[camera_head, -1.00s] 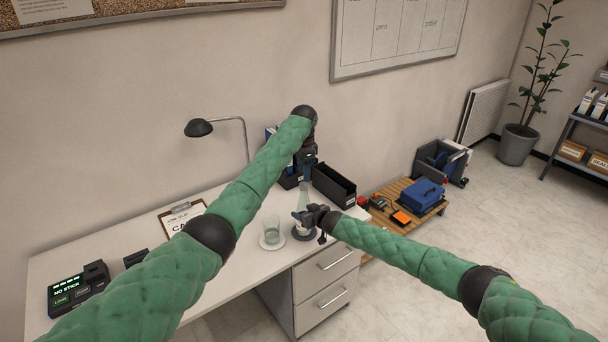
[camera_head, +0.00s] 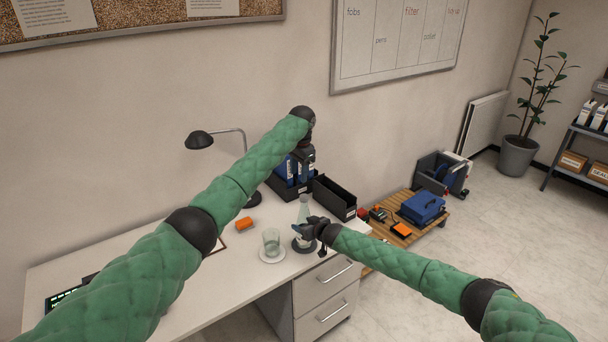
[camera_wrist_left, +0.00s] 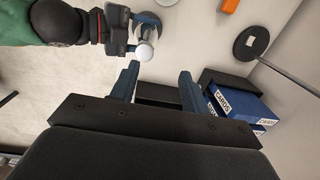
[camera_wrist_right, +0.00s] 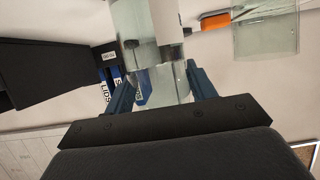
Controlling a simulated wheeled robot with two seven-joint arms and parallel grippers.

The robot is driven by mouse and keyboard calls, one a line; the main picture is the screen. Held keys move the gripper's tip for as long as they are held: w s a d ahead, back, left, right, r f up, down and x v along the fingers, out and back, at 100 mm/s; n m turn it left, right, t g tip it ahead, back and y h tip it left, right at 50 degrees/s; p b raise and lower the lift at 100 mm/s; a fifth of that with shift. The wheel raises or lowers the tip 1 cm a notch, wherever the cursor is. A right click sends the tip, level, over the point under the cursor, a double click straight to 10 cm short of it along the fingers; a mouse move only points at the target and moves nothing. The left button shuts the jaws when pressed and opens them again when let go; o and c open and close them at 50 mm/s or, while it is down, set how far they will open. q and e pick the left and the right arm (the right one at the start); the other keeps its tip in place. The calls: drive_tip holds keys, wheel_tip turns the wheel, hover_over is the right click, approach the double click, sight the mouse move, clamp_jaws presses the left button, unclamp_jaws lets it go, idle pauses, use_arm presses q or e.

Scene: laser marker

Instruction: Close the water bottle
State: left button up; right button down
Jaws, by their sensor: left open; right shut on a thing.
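A glass (camera_head: 271,241) on a white coaster stands just left of the bottle. An orange object (camera_head: 244,223) lies on the desk (camera_head: 200,290). An empty black bin (camera_head: 335,198), blue binders (camera_head: 288,169) and a lamp (camera_head: 199,140) stand behind. The desk's right edge is close.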

sight(304, 196)
use_arm(q)
drive_tip(key=n, duration=0.2)
drive_tip(key=d+n, duration=0.1)
drive_tip(key=n, duration=0.1)
drive_tip(key=shift+s+d+f+h, duration=0.2)
drive_tip(key=shift+s+h, duration=0.1)
drive_tip(key=shift+s, duration=0.1)
drive_tip(key=shift+s+d+n, duration=0.1)
drive_tip(key=shift+d+n, duration=0.05)
drive_tip(key=shift+n, duration=2.15)
drive_tip(key=shift+f, duration=4.05)
drive_tip(key=c, duration=1)
clamp_jaws()
